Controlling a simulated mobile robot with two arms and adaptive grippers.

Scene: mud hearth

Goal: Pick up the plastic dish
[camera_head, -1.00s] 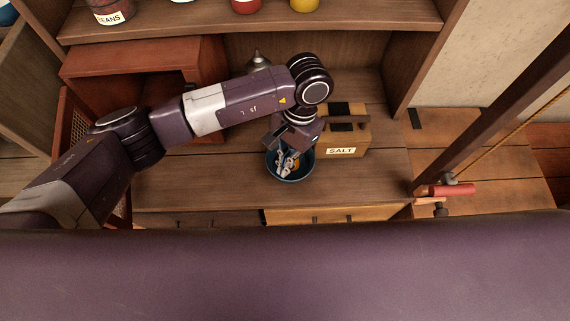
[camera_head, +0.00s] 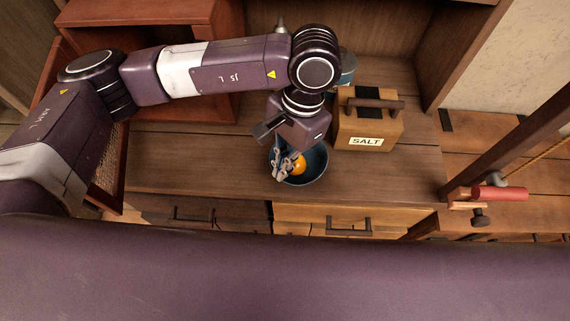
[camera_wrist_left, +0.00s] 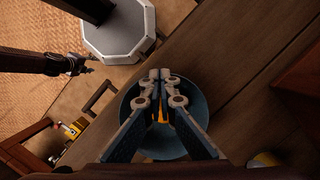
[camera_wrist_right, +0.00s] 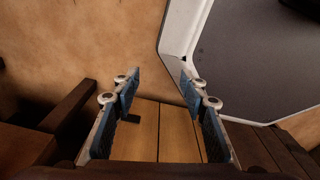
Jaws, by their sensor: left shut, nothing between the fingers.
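A round dark blue dish (camera_head: 316,172) sits on the wooden counter, left of and in front of the salt box. An orange-yellow thing (camera_head: 299,166) lies inside it. My left gripper (camera_head: 281,172) points down over the dish, its fingers at the dish's left part; it is shut and empty. In the left wrist view the dish (camera_wrist_left: 136,95) is under the shut fingers (camera_wrist_left: 159,75), which hide its middle and much of the orange thing. My right gripper (camera_wrist_right: 160,80) shows only in its own wrist view, open and empty, away from the dish.
A wooden box marked SALT (camera_head: 366,130) stands right of the dish, with a blue-grey container (camera_head: 347,68) behind it. A reddish wooden cabinet (camera_head: 150,20) stands at the back left. Drawers with handles (camera_head: 348,226) are below the counter edge. The counter left of the dish is clear.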

